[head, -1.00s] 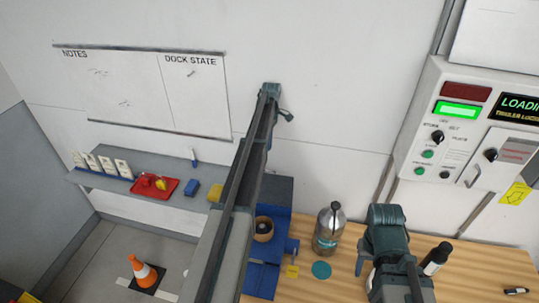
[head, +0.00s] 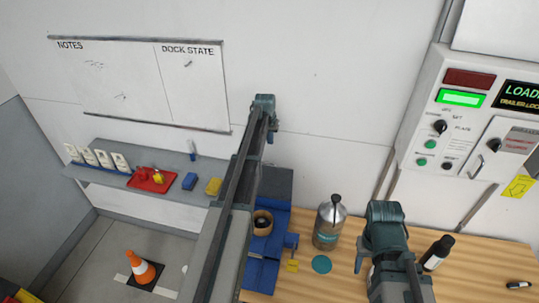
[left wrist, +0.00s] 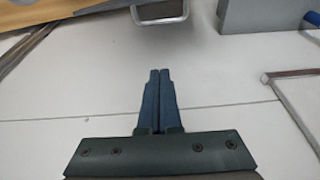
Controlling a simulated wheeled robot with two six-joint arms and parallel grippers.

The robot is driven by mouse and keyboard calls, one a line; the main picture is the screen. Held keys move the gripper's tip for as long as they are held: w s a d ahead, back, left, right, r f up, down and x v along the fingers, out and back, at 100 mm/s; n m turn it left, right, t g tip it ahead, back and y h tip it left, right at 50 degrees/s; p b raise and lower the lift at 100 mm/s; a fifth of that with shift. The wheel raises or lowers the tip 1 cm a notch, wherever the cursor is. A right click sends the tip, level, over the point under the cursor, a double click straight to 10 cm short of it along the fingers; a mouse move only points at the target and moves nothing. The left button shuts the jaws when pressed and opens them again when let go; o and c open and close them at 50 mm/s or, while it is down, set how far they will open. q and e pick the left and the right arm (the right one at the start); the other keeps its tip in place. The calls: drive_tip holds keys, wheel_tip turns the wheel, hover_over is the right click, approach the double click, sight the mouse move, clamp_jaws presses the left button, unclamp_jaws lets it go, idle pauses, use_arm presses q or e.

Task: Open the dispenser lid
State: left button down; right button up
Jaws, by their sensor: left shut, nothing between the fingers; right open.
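A blue unit (head: 262,272) on the left end of the wooden table may be the dispenser. A tan ring with a dark core (head: 263,222) sits in it, and a darker blue panel (head: 276,183) stands at its back. I cannot tell which part is a lid. My left arm crosses in front and hides its left side. My left gripper (left wrist: 160,102) is shut and empty in the left wrist view, in front of a pale panelled surface, touching nothing visible.
A metal bottle (head: 330,222), a teal disc (head: 321,265) and a black bottle (head: 437,252) stand on the table (head: 470,270). A shelf (head: 125,150) holds a red tray (head: 153,181). A cone (head: 140,266) is on the floor. A control box (head: 470,130) hangs right.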

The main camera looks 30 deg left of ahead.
sight(267, 166)
use_arm(q)
drive_tip(key=d+b+x, duration=0.1)
drive_tip(key=b+x, duration=0.9)
drive_tip(key=x, duration=0.1)
drive_tip(key=s, duration=0.2)
drive_tip(key=s+r, duration=0.1)
drive_tip(key=s, duration=0.1)
drive_tip(key=shift+s+p, duration=0.15)
drive_tip(key=shift+p, duration=0.25)
drive_tip(key=s, duration=0.2)
drive_tip(key=s+d, duration=0.1)
drive_tip(key=s, duration=0.1)
drive_tip(key=shift+s+f, duration=0.1)
drive_tip(key=shift+s, duration=0.1)
drive_tip(key=shift+w, duration=0.2)
